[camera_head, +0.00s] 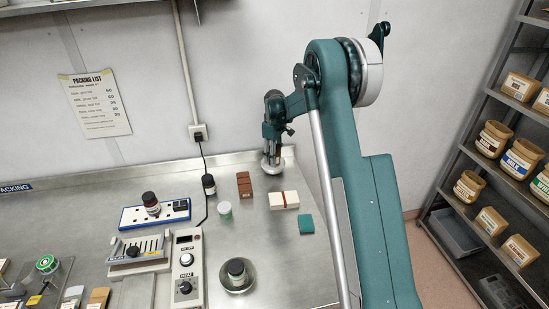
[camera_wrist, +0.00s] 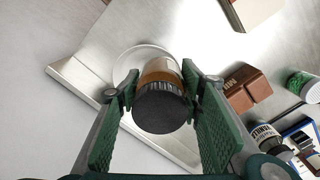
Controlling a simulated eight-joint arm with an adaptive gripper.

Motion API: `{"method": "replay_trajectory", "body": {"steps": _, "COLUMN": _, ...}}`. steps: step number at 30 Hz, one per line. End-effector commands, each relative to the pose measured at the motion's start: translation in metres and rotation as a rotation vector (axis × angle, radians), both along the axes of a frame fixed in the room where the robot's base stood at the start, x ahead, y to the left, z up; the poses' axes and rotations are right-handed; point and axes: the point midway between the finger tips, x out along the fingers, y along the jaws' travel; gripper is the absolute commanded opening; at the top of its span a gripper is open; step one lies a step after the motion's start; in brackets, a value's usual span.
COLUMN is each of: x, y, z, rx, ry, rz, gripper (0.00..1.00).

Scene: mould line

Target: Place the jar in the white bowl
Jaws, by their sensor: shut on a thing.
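My gripper (camera_wrist: 158,82) is shut on an amber jar (camera_wrist: 160,70) with a black ribbed lid (camera_wrist: 160,108) in the wrist view. A round white bowl (camera_wrist: 128,58) shows behind the jar, partly hidden by it. I cannot tell whether the jar touches the bowl. In the head view, my gripper (camera_head: 271,150) is low at the back edge of the steel bench, over the pale bowl (camera_head: 271,166). The held jar is hard to make out there.
A brown block (camera_head: 244,185), a white block with a red band (camera_head: 284,200) and a teal block (camera_head: 306,225) lie nearby. Dark-lidded jars stand on the bench (camera_head: 209,185), on a power strip (camera_head: 127,220) and in a metal dish (camera_head: 246,287). A heater unit (camera_head: 189,262) stands in front.

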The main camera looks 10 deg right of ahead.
Motion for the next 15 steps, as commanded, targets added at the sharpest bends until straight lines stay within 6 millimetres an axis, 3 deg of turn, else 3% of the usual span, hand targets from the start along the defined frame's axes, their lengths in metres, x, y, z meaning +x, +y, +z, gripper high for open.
{"method": "replay_trajectory", "body": {"steps": 15, "x": 0.000, "y": 0.000, "z": -0.010, "rx": 0.000, "ry": 0.000, "rz": 0.000, "gripper": 0.21}}
